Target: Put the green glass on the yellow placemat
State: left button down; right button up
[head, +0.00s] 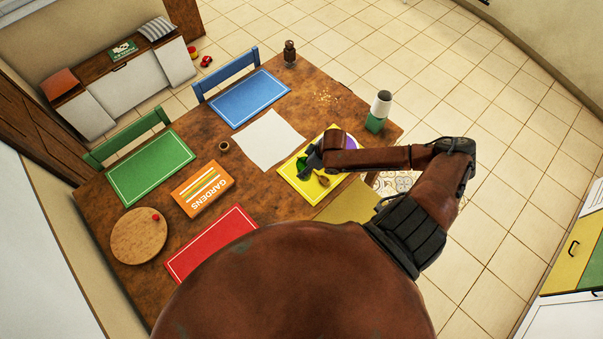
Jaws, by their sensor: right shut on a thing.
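The yellow placemat (293,181) lies on the wooden table near its right end. My right gripper (312,162) is over the placemat, shut on a small green object, seemingly the green glass (303,166). The gripper hides much of the glass. I cannot tell whether the glass touches the placemat. My left gripper is not in view.
A small brown-yellow item (323,181) and a purple item (349,143) are close to the gripper. A white sheet (268,139) lies left of the placemat.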

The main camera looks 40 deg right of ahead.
jog(key=shift+w+a+f, duration=0.3)
jog(key=shift+a+f, duration=0.25)
jog(key=shift+f, duration=0.1)
jog(key=f, duration=0.2)
jog(key=shift+a+f+p, duration=0.3)
jog(key=shift+f, duration=0.1)
jog(key=shift+w+f, duration=0.1)
jog(key=shift+f, duration=0.4)
jog(key=o, duration=1.3)
jog(key=v, duration=1.2)
jog(key=shift+d, duration=0.1)
